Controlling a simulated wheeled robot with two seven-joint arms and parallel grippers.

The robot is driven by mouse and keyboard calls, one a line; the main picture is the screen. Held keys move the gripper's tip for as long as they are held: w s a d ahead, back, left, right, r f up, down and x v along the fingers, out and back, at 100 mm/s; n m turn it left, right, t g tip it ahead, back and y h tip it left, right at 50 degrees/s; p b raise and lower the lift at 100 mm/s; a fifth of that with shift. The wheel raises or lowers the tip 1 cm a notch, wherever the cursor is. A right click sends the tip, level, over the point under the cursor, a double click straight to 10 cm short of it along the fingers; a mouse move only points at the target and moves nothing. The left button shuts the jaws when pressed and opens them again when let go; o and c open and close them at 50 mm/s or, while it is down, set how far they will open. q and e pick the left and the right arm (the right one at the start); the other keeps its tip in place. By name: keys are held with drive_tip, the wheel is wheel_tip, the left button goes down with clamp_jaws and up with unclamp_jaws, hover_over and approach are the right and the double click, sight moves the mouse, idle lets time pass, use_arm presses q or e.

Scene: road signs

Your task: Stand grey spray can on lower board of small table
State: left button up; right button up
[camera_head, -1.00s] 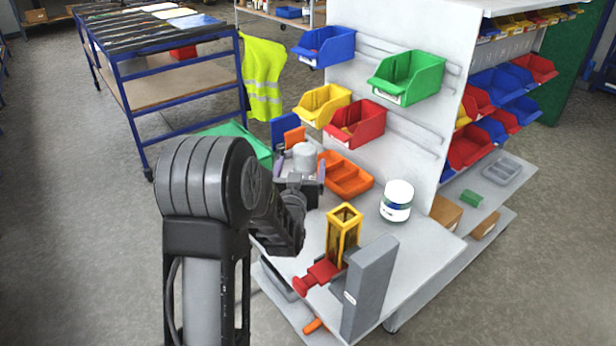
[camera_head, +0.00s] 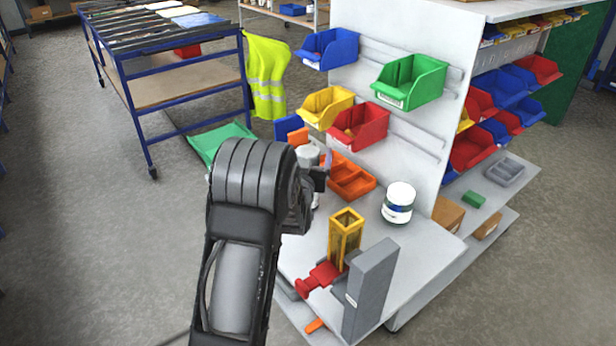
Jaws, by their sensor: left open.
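The grey spray can (camera_head: 308,154) stands on the white workbench, beside the orange tray. Its top shows, but my left arm hides most of its body. My left gripper (camera_head: 314,165) is open at the can. One finger shows just right of the can; the other is mostly hidden behind my arm. I cannot tell whether the fingers touch the can. A blue-framed table (camera_head: 143,70) with a brown lower board (camera_head: 186,84) stands at the upper left. My right gripper is not in view.
On the bench are an orange tray (camera_head: 350,178), a white jar (camera_head: 398,203), a yellow frame (camera_head: 345,236) and a grey upright block (camera_head: 369,290). Coloured bins hang on the panel behind. A green sheet-like object (camera_head: 221,141) lies left of the bench. The floor at left is clear.

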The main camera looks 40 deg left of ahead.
use_arm(q)
drive_tip(key=shift+x, duration=0.75)
drive_tip(key=shift+c, duration=0.3)
clamp_jaws()
idle(0.5)
drive_tip(key=shift+r, duration=0.1)
